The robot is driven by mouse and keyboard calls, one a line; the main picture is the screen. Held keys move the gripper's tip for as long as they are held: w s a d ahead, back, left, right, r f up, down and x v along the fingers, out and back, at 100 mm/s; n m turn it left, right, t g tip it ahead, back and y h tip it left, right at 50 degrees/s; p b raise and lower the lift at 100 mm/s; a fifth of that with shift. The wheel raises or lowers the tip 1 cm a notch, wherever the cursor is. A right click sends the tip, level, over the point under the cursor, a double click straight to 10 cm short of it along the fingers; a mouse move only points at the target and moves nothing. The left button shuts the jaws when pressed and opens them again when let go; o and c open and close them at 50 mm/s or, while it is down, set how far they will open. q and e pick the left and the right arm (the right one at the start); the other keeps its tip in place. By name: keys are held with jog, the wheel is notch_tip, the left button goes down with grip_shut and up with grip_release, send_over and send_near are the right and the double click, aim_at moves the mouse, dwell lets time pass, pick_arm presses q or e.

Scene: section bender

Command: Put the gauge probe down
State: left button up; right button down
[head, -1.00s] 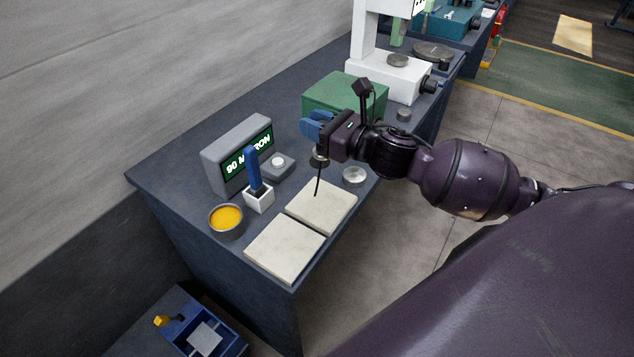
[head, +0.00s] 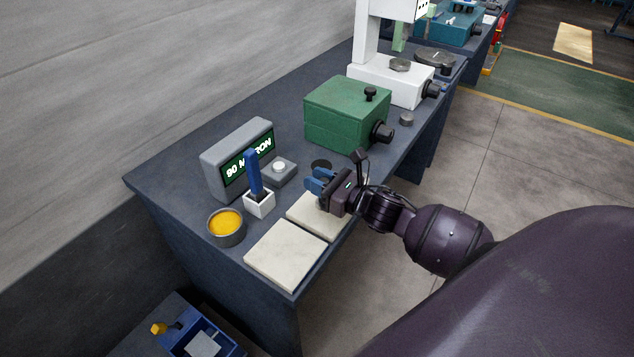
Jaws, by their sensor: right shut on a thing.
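My right gripper (head: 318,183) has blue fingers and is low over the front part of the bench, above the far pale square plate (head: 308,216). It is shut on the gauge probe, which is mostly hidden by the fingers and wrist. I cannot tell whether the probe touches the plate. The grey gauge display (head: 235,165) stands to the left and reads "90 M…RON", partly covered by a blue-handled tool (head: 254,175) in a white holder (head: 260,206). My left gripper is not in view.
A second pale plate (head: 285,255) lies nearer the front edge. A dark round piece (head: 321,164) and a small grey box with a white button (head: 279,170) are close behind the fingers. A cup of yellow stuff (head: 226,225) and a green box (head: 345,112) stand on the bench (head: 165,182).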

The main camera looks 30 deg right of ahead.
jog(key=shift+f, duration=0.25)
jog(key=shift+f, duration=0.15)
jog(key=c, duration=0.9)
grip_release()
